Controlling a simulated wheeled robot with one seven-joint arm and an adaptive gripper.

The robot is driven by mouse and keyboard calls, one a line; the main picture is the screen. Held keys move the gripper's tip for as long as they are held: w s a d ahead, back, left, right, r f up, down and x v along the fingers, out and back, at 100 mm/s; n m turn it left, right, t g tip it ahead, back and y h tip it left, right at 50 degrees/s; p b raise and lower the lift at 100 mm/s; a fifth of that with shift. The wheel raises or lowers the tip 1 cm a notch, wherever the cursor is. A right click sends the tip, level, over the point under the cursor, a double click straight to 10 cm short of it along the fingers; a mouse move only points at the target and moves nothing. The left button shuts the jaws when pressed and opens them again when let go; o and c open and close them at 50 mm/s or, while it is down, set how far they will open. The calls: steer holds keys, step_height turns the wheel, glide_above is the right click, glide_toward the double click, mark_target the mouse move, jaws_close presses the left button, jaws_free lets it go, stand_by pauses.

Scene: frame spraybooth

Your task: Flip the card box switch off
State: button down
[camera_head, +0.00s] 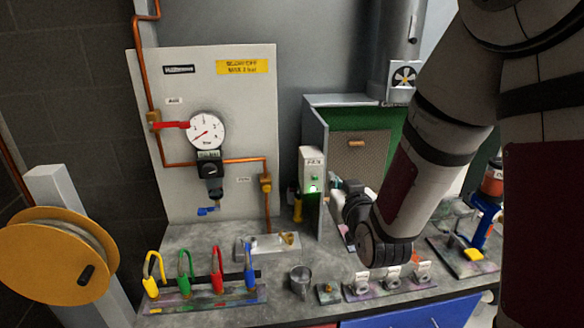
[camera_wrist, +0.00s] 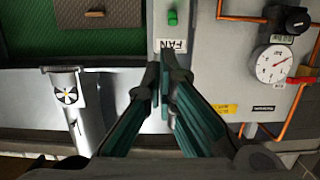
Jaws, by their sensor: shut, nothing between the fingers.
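A pale switch box (camera_head: 311,155) labelled FAN stands at the edge of the grey cabinet, with a lit green lamp (camera_head: 313,188) low on its front. In the wrist view the box (camera_wrist: 162,30) appears upside down, with its FAN label and a green part (camera_wrist: 172,18). No box marked as a card box is readable, and I cannot make out the switch lever. My gripper (camera_head: 335,182) is just right of the box in the head view. In the wrist view my gripper (camera_wrist: 164,82) is shut and empty, its tips near the FAN label; contact is unclear.
A gauge panel (camera_head: 150,90) with copper pipes stands at the left. An open cabinet door (camera_head: 322,130) is beside the box. A duct (camera_head: 402,30) rises behind.

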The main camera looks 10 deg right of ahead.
mark_target(316, 165)
steer(key=shift+w+a, duration=0.15)
steer(key=shift+a, duration=0.5)
steer(key=shift+w+f, duration=0.1)
steer(key=shift+w, duration=0.05)
steer(key=w, duration=0.3)
steer(key=w+f+b, duration=0.1)
steer(key=w, duration=0.5)
steer(key=shift+w+f, duration=0.15)
steer(key=shift+w, duration=0.15)
steer(key=shift+w+f+t+b, duration=0.1)
steer(key=shift+f+t+b, duration=0.15)
steer(key=shift+b, duration=0.6)
